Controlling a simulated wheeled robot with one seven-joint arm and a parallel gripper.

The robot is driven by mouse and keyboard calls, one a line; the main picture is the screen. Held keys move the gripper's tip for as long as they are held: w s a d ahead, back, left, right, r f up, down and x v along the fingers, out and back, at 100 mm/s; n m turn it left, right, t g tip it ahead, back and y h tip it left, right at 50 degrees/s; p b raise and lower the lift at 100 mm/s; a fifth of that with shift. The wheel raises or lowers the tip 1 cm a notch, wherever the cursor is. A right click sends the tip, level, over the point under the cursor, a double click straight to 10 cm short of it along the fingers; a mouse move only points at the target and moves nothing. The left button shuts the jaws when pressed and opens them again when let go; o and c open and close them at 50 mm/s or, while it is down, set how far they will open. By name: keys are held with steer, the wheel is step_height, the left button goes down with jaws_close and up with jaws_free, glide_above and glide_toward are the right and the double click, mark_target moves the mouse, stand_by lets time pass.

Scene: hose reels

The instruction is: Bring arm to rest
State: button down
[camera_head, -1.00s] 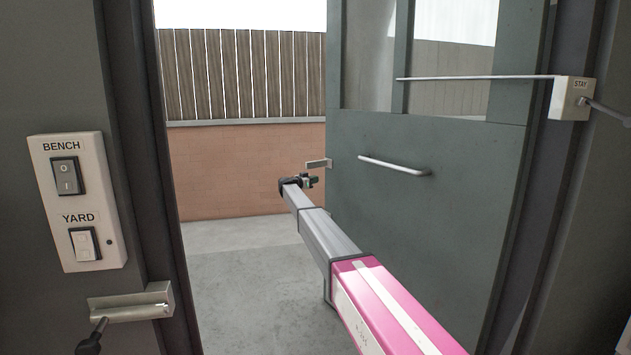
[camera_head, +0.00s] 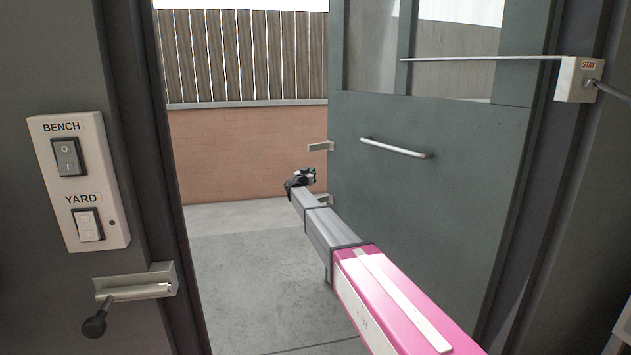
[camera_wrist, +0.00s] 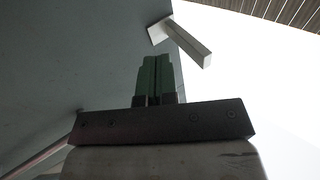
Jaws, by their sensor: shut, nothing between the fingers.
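My gripper (camera_head: 308,175) is at the far end of my outstretched pink and grey arm, in the open doorway beside the free edge of the green door. In the wrist view my gripper (camera_wrist: 157,72) shows its two green fingers pressed together with nothing between them. The green door (camera_head: 420,210) stands open, with a bar handle (camera_head: 396,148) on its face. A small latch piece (camera_head: 320,146) sticks out from the door's edge, just above my gripper; the wrist view shows a pale block like it (camera_wrist: 188,46) beyond the fingertips, apart from them.
A switch box (camera_head: 80,182) labelled BENCH and YARD is on the left wall, above a metal latch with a dark knob (camera_head: 95,324). A thin rod (camera_head: 480,58) runs from the door to a STAY box (camera_head: 578,80). Outside are concrete floor (camera_head: 245,260), a brick wall and a fence.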

steer(key=s+d+f+n+g+y, duration=0.2)
steer(key=s+d+f+n+y, duration=0.15)
steer(key=s+f, duration=0.45)
steer(key=s+d+f+n+g+y, duration=0.25)
steer(key=s+f+y, duration=0.2)
steer(key=s, duration=0.75)
steer(key=s+d+f+n+g+y, duration=0.25)
steer(key=s+f+y, duration=0.3)
steer(key=s, duration=0.55)
steer(key=s+d+f+g+h, duration=0.1)
steer(key=s+d+f+g, duration=0.1)
steer(key=s, duration=0.9)
steer(key=s+d+f+m+g+h, duration=0.1)
steer(key=s+d+g, duration=0.4)
steer(key=s, duration=0.6)
steer(key=s+d+f+m+g+h, duration=0.1)
steer(key=s+d+f, duration=0.4)
steer(key=s, duration=0.6)
steer(key=shift+d+f+g+h, duration=0.2)
steer(key=shift+d+g+h, duration=0.35)
steer(key=shift+g, duration=0.65)
steer(key=shift+a, duration=0.1)
